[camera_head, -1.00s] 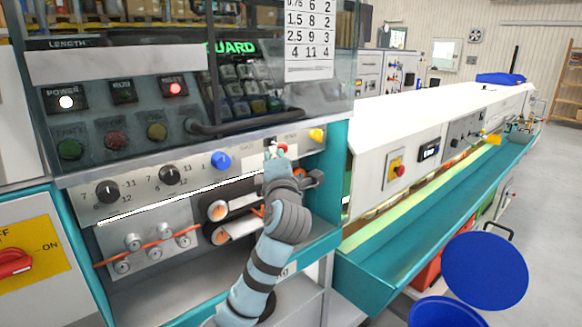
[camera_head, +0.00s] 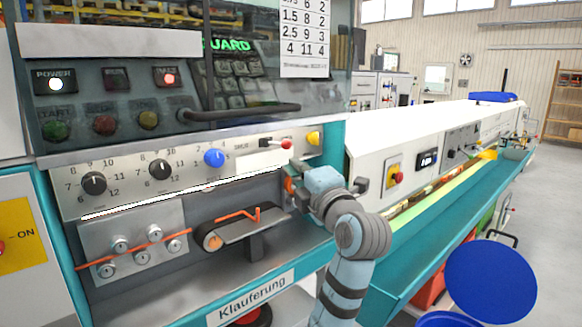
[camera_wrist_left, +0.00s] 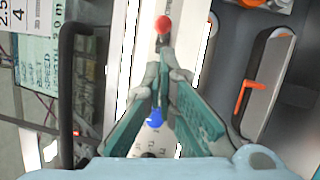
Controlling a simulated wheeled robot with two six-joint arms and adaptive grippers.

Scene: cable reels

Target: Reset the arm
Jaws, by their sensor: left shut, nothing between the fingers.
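My left gripper (camera_head: 292,188) is in front of the machine panel (camera_head: 125,181), just below and right of a small lever with a red tip (camera_head: 286,143). My wrist partly hides its fingers in the head view. In the left wrist view the teal fingers (camera_wrist_left: 162,72) meet at their tips with nothing between them. The red tip (camera_wrist_left: 163,24) shows a little beyond the fingertips, apart from them in the picture. A blue knob (camera_wrist_left: 155,118) shows between the finger bases. My right gripper is not in view.
A belt roller (camera_head: 210,239) with an orange cable (camera_head: 238,215) on it sits in the recess left of my arm. A dark handle bar (camera_head: 245,112) juts out above the panel. A teal trough (camera_head: 432,225) and blue round lids (camera_head: 490,283) lie to the right.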

